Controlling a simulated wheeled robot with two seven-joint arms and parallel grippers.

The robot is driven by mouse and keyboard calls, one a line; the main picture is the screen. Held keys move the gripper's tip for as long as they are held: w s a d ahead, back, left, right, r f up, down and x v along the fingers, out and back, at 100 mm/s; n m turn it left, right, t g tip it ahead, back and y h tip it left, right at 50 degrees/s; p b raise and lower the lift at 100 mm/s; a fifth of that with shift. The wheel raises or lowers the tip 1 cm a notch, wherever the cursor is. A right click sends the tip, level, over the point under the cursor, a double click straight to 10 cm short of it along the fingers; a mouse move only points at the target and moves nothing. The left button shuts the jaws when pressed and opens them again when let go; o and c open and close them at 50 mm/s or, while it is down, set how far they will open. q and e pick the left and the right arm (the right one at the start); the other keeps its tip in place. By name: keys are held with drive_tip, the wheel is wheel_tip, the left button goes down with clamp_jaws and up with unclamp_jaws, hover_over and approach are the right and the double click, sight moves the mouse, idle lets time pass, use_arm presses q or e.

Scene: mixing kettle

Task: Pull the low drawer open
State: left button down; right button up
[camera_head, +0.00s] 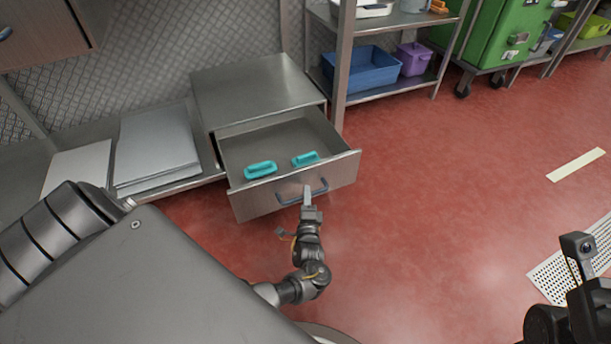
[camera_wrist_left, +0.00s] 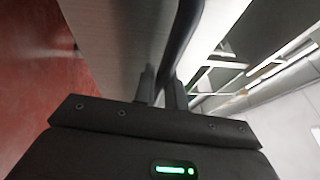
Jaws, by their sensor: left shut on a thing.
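The low drawer (camera_head: 235,208) is a grey metal drawer standing open from its cabinet (camera_head: 250,90). Two teal handled items, a left one (camera_head: 260,169) and a right one (camera_head: 305,158), lie inside it. My left gripper (camera_head: 308,191) is at the drawer front, shut on the dark bar handle (camera_head: 288,201). In the left wrist view the handle (camera_wrist_left: 184,40) runs down between the two fingers (camera_wrist_left: 161,88). My right arm shows at the bottom right of the head view; its fingertips cannot be made out.
Flat metal sheets (camera_head: 155,145) lie on a low shelf left of the cabinet. A steel rack with a blue bin (camera_head: 362,70) and a purple bin (camera_head: 413,58) stands behind right. Red floor right of the drawer is clear.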

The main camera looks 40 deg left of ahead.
use_arm(q)
drive_tip(key=shift+s+d, duration=0.25)
drive_tip(key=shift+d, duration=0.05)
drive_tip(key=c, duration=1.5)
unclamp_jaws()
drive_tip(key=shift+d, duration=0.1)
drive_tip(key=shift+o, duration=0.2)
